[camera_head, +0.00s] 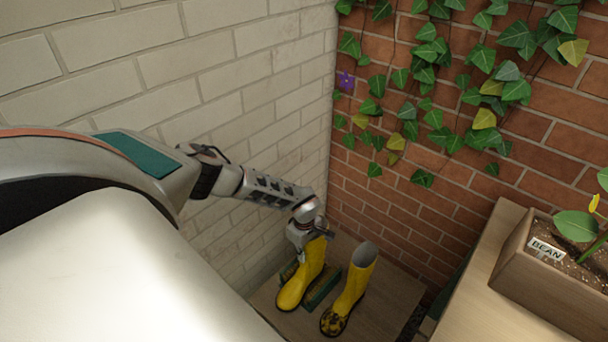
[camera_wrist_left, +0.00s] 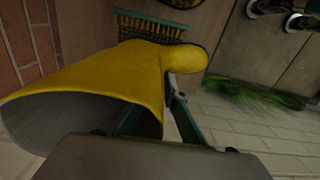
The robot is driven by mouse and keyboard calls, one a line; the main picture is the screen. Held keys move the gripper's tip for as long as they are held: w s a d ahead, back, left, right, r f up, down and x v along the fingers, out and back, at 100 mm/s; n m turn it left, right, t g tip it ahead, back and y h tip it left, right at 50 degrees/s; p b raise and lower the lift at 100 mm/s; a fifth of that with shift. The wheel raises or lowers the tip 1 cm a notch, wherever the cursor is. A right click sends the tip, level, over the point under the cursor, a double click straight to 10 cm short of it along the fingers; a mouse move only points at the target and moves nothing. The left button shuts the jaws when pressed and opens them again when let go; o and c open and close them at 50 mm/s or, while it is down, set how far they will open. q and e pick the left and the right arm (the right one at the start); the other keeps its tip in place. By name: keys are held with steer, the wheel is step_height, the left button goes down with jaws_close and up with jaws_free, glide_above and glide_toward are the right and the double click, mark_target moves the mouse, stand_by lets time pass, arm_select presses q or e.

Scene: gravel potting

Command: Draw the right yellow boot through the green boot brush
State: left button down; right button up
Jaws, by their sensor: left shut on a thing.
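Two yellow boots stand at the lower middle of the head view. My left gripper (camera_head: 306,238) is shut on the top of the left-hand boot (camera_head: 303,277); its fingers (camera_wrist_left: 158,110) grip the shaft wall in the left wrist view, where the boot (camera_wrist_left: 110,80) shows its open top and a clean toe. The green boot brush (camera_head: 322,290) lies partly hidden behind and beside this boot; its bristles (camera_wrist_left: 150,27) show beyond the boot in the wrist view. Whether boot and bristles touch, I cannot tell. The right-hand boot (camera_head: 354,285) has dark dirt on its toe. My right gripper is not in view.
The boots are over a wooden surface (camera_head: 396,290) in a corner between a pale brick wall (camera_head: 270,85) and a red brick wall (camera_head: 400,205) with ivy. A wooden planter (camera_head: 545,290) labelled BEAN stands on a higher bench (camera_head: 470,290) at the right.

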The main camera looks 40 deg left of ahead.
arm_select(q)
steer(key=shift+w, duration=0.1)
steer(key=shift+w+r+p, duration=0.15)
steer(key=shift+r+p, duration=0.4)
steer(key=shift+r, duration=0.3)
steer(key=shift+r+p, duration=3.05)
steer(key=shift+r, duration=0.7)
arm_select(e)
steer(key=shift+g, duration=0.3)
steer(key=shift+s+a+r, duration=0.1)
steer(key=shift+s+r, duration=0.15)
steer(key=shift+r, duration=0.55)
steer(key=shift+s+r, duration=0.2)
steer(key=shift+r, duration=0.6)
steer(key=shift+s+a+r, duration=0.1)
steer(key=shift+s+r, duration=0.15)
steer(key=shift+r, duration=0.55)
arm_select(q)
steer(key=shift+s+f, duration=0.1)
steer(key=shift+s, duration=0.15)
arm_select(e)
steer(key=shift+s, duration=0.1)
